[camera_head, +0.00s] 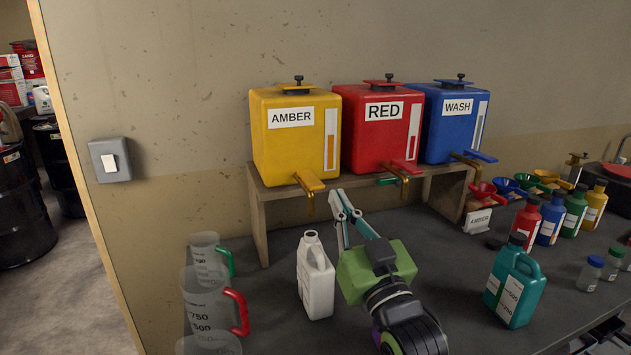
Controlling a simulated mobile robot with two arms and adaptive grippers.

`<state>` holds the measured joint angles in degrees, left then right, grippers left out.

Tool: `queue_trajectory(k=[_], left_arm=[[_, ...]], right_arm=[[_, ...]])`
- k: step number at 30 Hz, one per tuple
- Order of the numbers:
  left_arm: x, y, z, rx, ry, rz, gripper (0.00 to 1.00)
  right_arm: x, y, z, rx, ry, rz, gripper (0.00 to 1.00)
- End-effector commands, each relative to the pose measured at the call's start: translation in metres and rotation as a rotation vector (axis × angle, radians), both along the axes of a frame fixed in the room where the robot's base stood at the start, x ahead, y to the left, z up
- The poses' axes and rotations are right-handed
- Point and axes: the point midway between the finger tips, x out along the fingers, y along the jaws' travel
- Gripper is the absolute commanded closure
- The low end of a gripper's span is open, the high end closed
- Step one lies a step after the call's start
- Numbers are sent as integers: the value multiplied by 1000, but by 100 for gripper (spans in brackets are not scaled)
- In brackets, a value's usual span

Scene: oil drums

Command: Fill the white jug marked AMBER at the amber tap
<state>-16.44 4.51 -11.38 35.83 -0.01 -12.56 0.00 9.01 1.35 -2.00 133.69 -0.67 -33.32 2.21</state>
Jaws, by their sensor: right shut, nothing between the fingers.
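The white jug (317,283) stands upright and uncapped on the dark bench, below and in front of the amber tap. I cannot make out an AMBER mark on its visible side. The amber tap (308,184), with its yellow lever and brass spout, sticks out low on the yellow AMBER tank (285,150). I see no stream from it. My right gripper (341,196) is shut and empty, its fingertips just right of the amber tap in the picture. Its body is right of the jug. I cannot tell whether it touches the lever. My left gripper is not in view.
The red tank (383,130) and blue WASH tank (453,125) share the wooden stand (262,222). Measuring jugs (208,300) stand at the left.

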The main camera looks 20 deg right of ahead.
Motion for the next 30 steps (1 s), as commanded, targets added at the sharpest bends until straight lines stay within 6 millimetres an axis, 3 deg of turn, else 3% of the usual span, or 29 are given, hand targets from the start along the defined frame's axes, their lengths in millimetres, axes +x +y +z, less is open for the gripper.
queue_trajectory(k=[4,9,13,22,27,30], left_arm=[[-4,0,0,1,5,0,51],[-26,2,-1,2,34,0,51],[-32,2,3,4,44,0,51],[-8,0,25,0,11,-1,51],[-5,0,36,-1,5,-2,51],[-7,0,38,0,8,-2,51]], right_arm=[[0,0,1,0,-2,0,100],[1,0,1,0,0,0,100],[10,0,5,0,1,0,100],[64,2,26,0,1,0,100],[95,3,35,-1,2,0,100],[96,3,15,-1,9,0,100]])
